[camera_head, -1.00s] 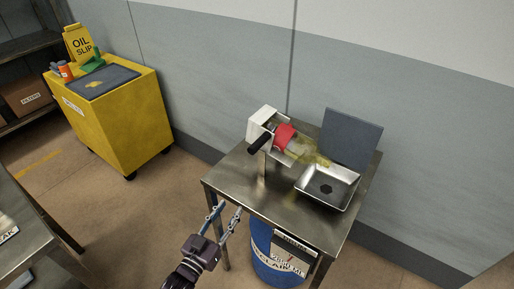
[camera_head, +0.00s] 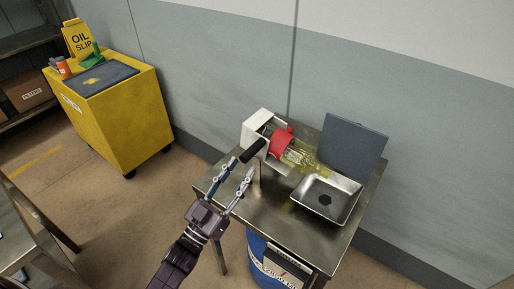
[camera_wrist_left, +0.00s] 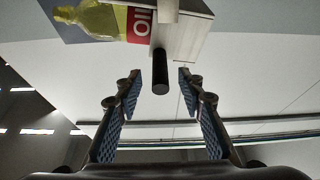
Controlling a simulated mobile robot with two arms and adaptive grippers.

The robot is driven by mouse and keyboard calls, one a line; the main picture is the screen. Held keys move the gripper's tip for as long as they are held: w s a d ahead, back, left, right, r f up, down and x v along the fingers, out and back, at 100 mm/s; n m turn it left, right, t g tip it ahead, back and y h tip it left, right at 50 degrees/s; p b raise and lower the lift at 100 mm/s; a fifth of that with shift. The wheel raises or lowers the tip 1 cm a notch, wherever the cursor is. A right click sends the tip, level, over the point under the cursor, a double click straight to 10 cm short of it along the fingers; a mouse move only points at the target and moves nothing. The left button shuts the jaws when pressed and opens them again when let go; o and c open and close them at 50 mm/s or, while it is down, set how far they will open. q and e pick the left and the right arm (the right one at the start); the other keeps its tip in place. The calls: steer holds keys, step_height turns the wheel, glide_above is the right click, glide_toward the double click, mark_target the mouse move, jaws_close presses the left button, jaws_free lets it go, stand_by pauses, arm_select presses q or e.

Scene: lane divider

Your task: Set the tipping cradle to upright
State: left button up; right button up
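In the left wrist view the black handle (camera_wrist_left: 160,72) stands between the two open fingertips, with gaps on both sides. The bottle (camera_wrist_left: 100,20) and red label show behind it. My right gripper is not in view.
A metal drip tray (camera_head: 328,198) with a dark drain sits on the cart (camera_head: 258,208), right of the cradle. A grey panel (camera_head: 352,145) stands behind it. A blue drum (camera_head: 262,262) is below. A yellow cabinet (camera_head: 125,125) stands at left, with open floor between.

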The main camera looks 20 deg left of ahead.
mark_target(252, 152)
arm_select(q)
steer(key=x, duration=0.2)
steer(key=p+x, duration=0.1)
steer(key=x, duration=0.2)
steer(key=shift+w+d+r, duration=0.1)
steer(key=shift+w+r, duration=0.15)
steer(key=shift+r, duration=0.15)
steer(key=shift+w+d+p, duration=0.1)
steer(key=shift+w+p, duration=0.2)
steer(key=shift+r, duration=0.1)
steer(key=c, duration=0.8)
jaws_close()
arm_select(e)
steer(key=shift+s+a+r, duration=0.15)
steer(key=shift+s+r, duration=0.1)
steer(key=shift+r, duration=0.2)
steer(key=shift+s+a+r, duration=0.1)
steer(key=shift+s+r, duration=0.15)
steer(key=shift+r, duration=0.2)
